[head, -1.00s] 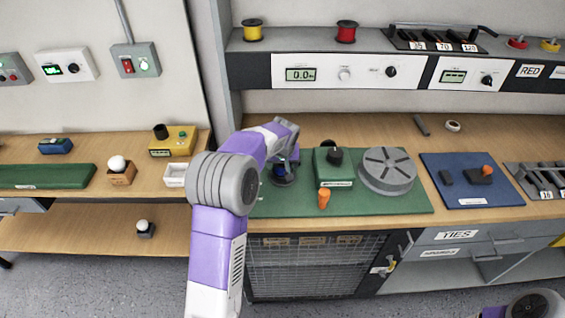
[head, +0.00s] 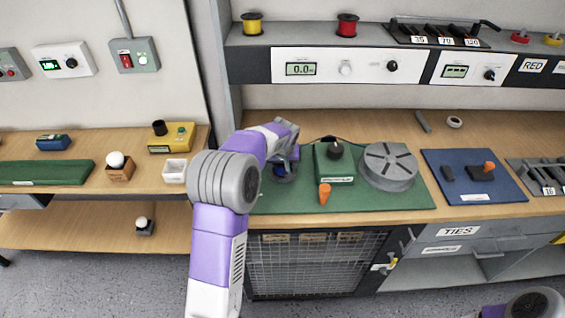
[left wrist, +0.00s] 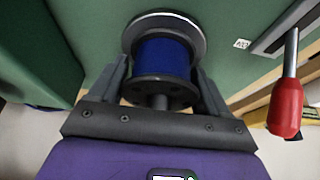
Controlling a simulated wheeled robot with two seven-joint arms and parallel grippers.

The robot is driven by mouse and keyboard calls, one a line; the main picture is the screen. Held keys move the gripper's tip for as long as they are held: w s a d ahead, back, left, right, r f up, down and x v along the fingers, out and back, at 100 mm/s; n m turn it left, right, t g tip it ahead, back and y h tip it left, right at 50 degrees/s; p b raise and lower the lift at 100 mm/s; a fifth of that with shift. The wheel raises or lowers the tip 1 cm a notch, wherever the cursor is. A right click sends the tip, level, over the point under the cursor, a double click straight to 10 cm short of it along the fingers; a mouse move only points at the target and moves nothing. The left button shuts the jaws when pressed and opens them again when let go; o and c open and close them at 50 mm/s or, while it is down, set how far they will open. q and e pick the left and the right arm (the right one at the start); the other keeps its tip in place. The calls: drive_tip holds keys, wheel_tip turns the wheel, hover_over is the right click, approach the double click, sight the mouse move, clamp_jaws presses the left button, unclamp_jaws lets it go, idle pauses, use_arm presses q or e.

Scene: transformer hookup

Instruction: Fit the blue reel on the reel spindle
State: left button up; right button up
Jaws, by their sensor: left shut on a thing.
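The blue reel (left wrist: 162,60) is between the two fingers of my left gripper (left wrist: 164,85), which is shut on it. Its near flange is black. A wider grey disc (left wrist: 190,35) lies at its far end, and a grey post (left wrist: 160,101) stands out of its near end. I cannot tell for sure whether these belong to the reel spindle or whether the reel is fully seated. In the head view the blue reel (head: 283,170) is partly hidden by my left gripper (head: 287,160), over the green board's left part. My right gripper is out of view.
The green board (head: 390,203) carries a green box with a black knob (head: 335,151), an orange handle (head: 325,191) and a grey slotted disc (head: 390,165). The red handle (left wrist: 286,105) stands right of my gripper in the wrist view. Yellow (head: 252,24) and red (head: 347,25) reels stand on the shelf.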

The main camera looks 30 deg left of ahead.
use_arm(q)
drive_tip(key=o, duration=1.4)
drive_tip(key=shift+r, duration=0.1)
drive_tip(key=shift+c, duration=0.2)
drive_tip(key=shift+r+p, duration=2)
drive_tip(key=shift+r, duration=0.55)
drive_tip(key=shift+f, duration=0.1)
drive_tip(key=p+v, duration=0.1)
drive_tip(key=v, duration=0.6)
drive_tip(key=shift+r, duration=0.35)
